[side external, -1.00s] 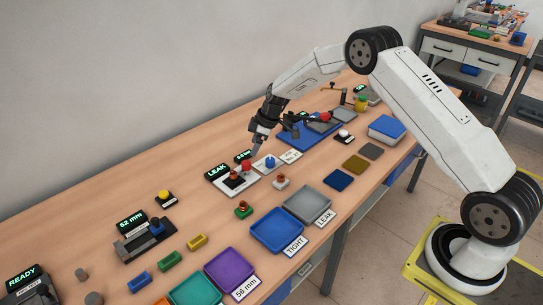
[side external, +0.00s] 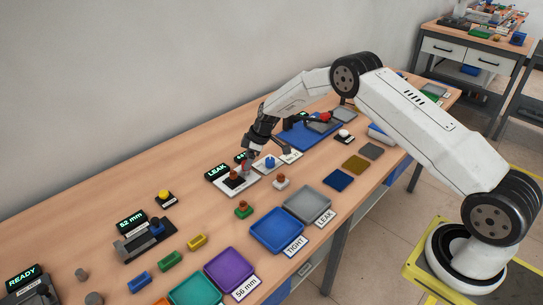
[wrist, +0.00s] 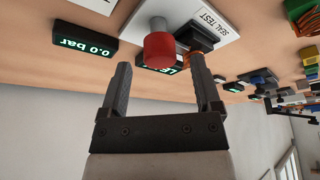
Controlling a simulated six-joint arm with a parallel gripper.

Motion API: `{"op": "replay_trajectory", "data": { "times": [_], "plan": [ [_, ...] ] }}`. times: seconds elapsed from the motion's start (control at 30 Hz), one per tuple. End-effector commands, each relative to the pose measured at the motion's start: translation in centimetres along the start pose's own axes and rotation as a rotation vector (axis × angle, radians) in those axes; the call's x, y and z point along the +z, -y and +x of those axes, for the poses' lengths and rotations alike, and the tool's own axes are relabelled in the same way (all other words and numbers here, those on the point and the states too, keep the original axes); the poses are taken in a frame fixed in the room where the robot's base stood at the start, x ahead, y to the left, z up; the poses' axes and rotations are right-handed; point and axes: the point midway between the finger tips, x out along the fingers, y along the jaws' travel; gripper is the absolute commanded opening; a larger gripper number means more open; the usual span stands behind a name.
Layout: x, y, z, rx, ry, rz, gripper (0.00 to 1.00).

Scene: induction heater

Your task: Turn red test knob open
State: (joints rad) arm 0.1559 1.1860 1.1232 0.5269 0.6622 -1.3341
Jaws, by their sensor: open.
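The red knob (wrist: 159,48) stands on the white SEAL TEST plate (wrist: 222,27) in the wrist view. It appears as a red cylinder on a pale base. My gripper (wrist: 160,66) is open, with one finger on each side of the knob in that view. Whether the fingertips reach down around it cannot be told. In the side view my gripper (side external: 246,164) points down over the plate and largely hides the knob. A dark block with a brownish top (side external: 234,179) sits on the plate beside the knob.
A LEAK display (side external: 217,172) stands behind the plate, and a 0.0 bar display (wrist: 83,38) is beside it. A blue knob (side external: 270,162) on a neighbouring white plate is close to my gripper. Blue (side external: 277,245) and grey trays lie in front.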

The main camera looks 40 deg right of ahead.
Motion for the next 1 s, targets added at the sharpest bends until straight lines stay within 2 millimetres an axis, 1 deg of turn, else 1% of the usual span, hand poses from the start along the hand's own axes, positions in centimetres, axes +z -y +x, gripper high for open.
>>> {"op": "replay_trajectory", "data": {
  "times": [0.03,0.2,0.57,0.6,0.67,0.7,0.77,0.8,0.83,1.0],
  "plan": [
    [0.0,0.1,0.5,-0.001,0.001,0.000,0.81],
    [0.0,0.1,1.4,-0.001,0.000,0.000,0.81],
    [0.0,0.0,1.6,0.000,0.000,0.000,0.81],
    [0.0,0.0,1.6,0.000,0.000,0.000,0.69],
    [0.0,0.0,1.5,0.000,0.000,0.000,0.50],
    [0.0,0.0,1.5,0.000,0.000,0.001,0.37],
    [0.0,0.0,1.5,0.000,0.000,0.001,0.18],
    [0.0,0.0,1.5,0.000,0.000,0.001,0.05],
    [0.0,0.0,1.5,-0.001,0.000,0.001,0.00],
    [0.0,0.1,1.5,0.000,0.000,0.003,0.00]
  ]
}}
